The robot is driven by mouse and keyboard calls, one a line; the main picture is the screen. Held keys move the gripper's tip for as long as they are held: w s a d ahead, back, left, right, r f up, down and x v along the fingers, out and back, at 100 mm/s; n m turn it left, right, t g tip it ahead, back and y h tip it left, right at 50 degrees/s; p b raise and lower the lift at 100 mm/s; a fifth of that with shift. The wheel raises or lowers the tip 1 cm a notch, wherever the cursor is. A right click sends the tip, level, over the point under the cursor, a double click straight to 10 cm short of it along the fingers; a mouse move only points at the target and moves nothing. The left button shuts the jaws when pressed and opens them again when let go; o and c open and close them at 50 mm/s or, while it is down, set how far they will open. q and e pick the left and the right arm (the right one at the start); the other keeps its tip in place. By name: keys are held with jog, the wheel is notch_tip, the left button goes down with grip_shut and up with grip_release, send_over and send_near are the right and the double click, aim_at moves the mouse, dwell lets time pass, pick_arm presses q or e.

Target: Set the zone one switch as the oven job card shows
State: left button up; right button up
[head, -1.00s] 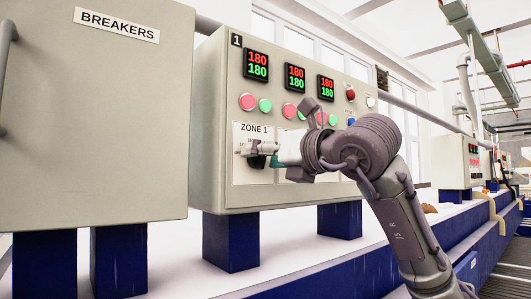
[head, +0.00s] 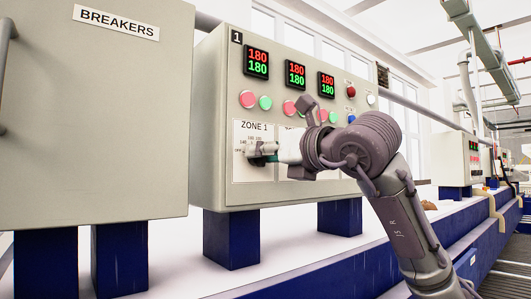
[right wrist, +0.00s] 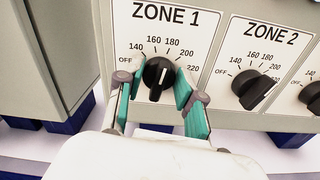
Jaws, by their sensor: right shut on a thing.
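The zone one switch (right wrist: 158,73) is a round black knob with a white line, on the white ZONE 1 plate (right wrist: 140,30). Its scale runs from OFF through 140, 160, 180 and 200 to 220. The line slants up towards the marks between 160 and 180; the exact setting is hard to read. My right gripper (right wrist: 161,88) is shut on the knob, with a green-padded finger at each side. In the head view this gripper (head: 265,152) reaches the plate from the right and partly covers the switch. My left gripper is out of view. I see no readable job card.
The ZONE 2 switch (right wrist: 254,90) stands close to the right. Buttons, including a red one (head: 248,99), and displays (head: 257,63) reading 180 sit above. The BREAKERS cabinet (head: 110,140) stands at the left. A dark card or panel (head: 382,77) behind is unreadable.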

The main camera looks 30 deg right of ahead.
jog(key=shift+n+p, duration=0.6)
jog(key=shift+n, duration=1.6)
jog(key=shift+a, duration=0.1)
jog(key=o, duration=1.1)
jog(key=shift+o, duration=0.2)
jog(key=s+d, duration=0.1)
jog(key=s, duration=1.1)
